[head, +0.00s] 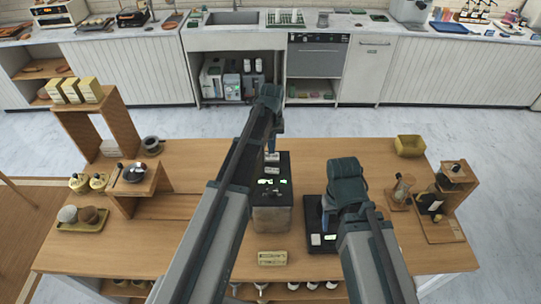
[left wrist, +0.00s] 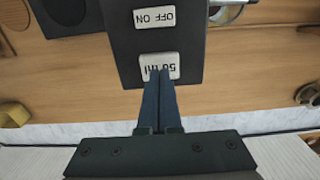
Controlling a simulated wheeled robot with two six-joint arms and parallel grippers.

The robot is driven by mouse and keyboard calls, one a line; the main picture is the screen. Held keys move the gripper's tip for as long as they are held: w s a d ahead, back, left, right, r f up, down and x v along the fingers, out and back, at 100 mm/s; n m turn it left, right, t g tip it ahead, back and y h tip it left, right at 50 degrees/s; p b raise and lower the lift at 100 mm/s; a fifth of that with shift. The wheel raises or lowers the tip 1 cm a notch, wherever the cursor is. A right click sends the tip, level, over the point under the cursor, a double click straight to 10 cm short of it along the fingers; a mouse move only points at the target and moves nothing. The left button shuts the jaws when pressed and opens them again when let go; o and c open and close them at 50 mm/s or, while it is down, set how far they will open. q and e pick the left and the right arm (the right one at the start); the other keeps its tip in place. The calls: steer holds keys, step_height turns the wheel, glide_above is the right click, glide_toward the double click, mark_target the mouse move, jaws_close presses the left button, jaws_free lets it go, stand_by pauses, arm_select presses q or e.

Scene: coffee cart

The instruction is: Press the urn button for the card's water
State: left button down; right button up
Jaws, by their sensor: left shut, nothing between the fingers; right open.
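The urn (head: 272,215) is a dark box with a dark top on the wooden counter. Its top has pale labels and small green lights in the head view. A yellowish card-like plate (head: 272,258) lies in front of the urn.
A wooden shelf (head: 120,115) with yellow boxes and a small stand with a dark bowl are on the left. A yellow tray (head: 409,146) and a wooden stand (head: 458,185) are on the right. The counter's back edge beyond the urn is mostly clear.

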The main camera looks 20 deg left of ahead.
arm_select(q)
steer(key=shift+f+b, duration=1.05)
steer(key=shift+f, duration=0.05)
steer(key=shift+r, duration=0.15)
stand_by(0.3)
steer(key=shift+r+p, duration=0.95)
steer(key=shift+p, duration=0.15)
steer(key=shift+f+b, duration=0.9)
steer(key=shift+b, duration=0.05)
stand_by(1.5)
steer(key=shift+r+p, duration=0.95)
steer(key=shift+f+b, duration=0.9)
stand_by(1.0)
